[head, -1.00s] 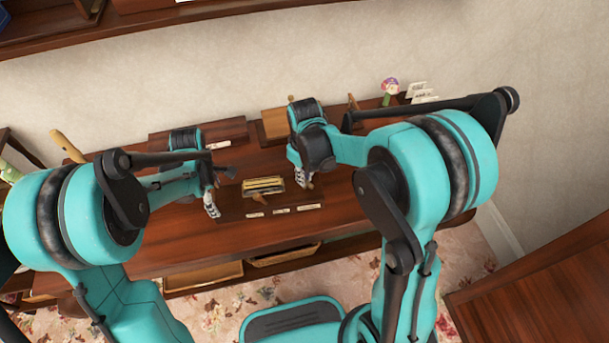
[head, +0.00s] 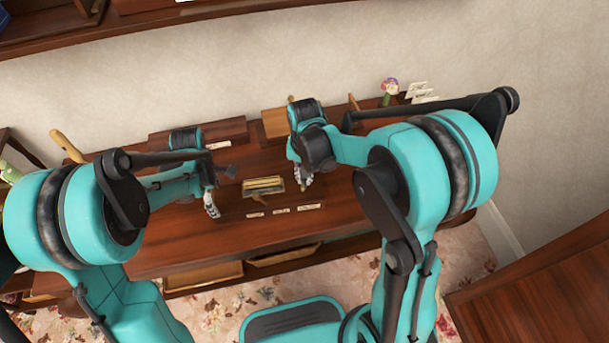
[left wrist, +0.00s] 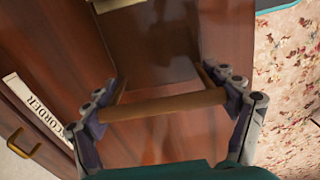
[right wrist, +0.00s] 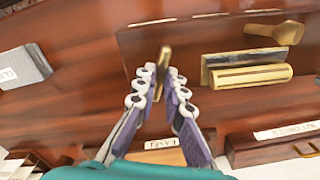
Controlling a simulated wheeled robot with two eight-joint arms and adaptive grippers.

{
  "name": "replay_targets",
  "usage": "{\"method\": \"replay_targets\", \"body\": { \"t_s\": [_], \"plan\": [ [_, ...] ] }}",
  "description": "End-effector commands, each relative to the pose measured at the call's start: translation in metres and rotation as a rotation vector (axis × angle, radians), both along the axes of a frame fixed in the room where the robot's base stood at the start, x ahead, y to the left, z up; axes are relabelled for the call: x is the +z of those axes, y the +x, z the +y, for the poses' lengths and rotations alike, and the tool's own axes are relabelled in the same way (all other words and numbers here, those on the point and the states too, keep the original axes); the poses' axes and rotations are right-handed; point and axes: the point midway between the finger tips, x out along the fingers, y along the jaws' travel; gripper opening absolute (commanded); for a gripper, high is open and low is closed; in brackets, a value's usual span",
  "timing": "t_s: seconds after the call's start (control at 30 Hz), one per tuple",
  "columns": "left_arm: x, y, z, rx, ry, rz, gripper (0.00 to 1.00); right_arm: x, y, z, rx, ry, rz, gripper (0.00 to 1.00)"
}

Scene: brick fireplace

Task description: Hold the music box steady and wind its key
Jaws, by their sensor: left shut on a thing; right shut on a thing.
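The music box stands on the desk as a dark wooden base (right wrist: 200,42) with a brass cylinder (head: 263,186), also seen in the right wrist view (right wrist: 247,76). My left gripper (head: 212,206) is at its left side. In the left wrist view its fingers (left wrist: 168,104) are well apart, with a brown wooden bar (left wrist: 165,105) spanning between them; its link to the box is unclear. My right gripper (head: 303,180) is at the box's right side, pointing down. In the right wrist view its fingers (right wrist: 160,80) close around the upright brass key (right wrist: 164,60).
A small wooden piece with a rounded end (right wrist: 275,33) lies in front of the cylinder. Labels (head: 281,210) line the front. A low wooden box with a label (head: 218,145) and a tan block (head: 276,123) stand behind. A grey block (right wrist: 22,66) lies off to the side.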

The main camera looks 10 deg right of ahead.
Motion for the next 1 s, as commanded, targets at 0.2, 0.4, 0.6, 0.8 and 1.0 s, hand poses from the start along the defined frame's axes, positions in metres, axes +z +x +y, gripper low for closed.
{"method": "replay_targets", "body": {
  "t_s": [0.2,0.4,0.6,0.8,1.0],
  "plan": [
    [-0.0008,-0.0008,-0.0003,-0.002,-0.001,0.001,0.39,0.0000,0.0004,-0.0002,-0.204,0.000,0.000,0.00],
    [-0.0007,-0.0008,-0.0003,-0.002,-0.001,0.001,0.39,0.0000,0.0004,-0.0002,-0.394,0.001,0.000,0.00],
    [-0.0007,-0.0007,-0.0003,-0.002,-0.001,0.001,0.39,0.0000,0.0003,-0.0003,-0.584,0.001,0.000,0.00],
    [-0.0007,-0.0007,-0.0002,-0.002,-0.001,0.001,0.39,0.0000,0.0003,-0.0003,-0.764,0.001,0.000,0.00],
    [-0.0006,-0.0006,-0.0002,-0.002,-0.001,0.001,0.39,0.0000,0.0003,-0.0003,-0.913,0.002,0.000,0.00]
  ]
}}
